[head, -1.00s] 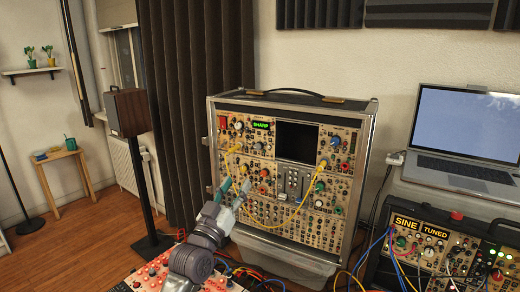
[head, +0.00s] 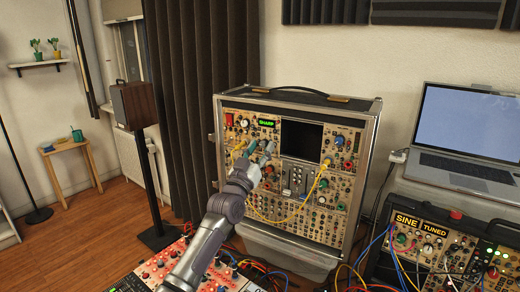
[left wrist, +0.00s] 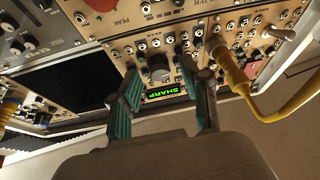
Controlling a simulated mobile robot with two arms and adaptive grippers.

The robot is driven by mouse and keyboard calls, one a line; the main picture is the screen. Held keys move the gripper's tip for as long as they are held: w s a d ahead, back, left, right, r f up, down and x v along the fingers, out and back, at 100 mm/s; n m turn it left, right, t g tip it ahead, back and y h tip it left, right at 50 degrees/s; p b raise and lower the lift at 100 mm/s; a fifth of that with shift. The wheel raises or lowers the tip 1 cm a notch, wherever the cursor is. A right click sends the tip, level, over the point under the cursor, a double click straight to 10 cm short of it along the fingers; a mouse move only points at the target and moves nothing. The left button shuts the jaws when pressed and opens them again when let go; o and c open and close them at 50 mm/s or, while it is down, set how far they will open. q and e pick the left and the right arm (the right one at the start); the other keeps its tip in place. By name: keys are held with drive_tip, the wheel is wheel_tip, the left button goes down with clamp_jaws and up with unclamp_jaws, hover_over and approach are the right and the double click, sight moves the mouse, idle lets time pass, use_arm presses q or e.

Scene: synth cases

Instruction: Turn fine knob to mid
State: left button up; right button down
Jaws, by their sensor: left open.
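The modular synth case (head: 376,150) stands upright, its panel full of knobs and jacks. A small display (head: 266,123) near its top left reads SHARP in green; it also shows upside down in the left wrist view (left wrist: 166,93). My left gripper (head: 260,149) is open in front of the panel, just below that display. In the left wrist view a dark round knob (left wrist: 158,67) sits beside the display, between the two teal-padded fingertips. I cannot tell if they touch it. No label reading "fine" is legible. My right gripper is not in view.
A yellow cable (left wrist: 236,80) is plugged in beside the right finger in the left wrist view. A dark screen (head: 301,141) sits right of the gripper on the panel. A laptop (head: 465,135) and a second case (head: 440,240) reading SINE TUNED stand at right.

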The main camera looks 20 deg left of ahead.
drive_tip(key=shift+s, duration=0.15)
use_arm(q)
drive_tip(key=shift+c, duration=0.7)
clamp_jaws()
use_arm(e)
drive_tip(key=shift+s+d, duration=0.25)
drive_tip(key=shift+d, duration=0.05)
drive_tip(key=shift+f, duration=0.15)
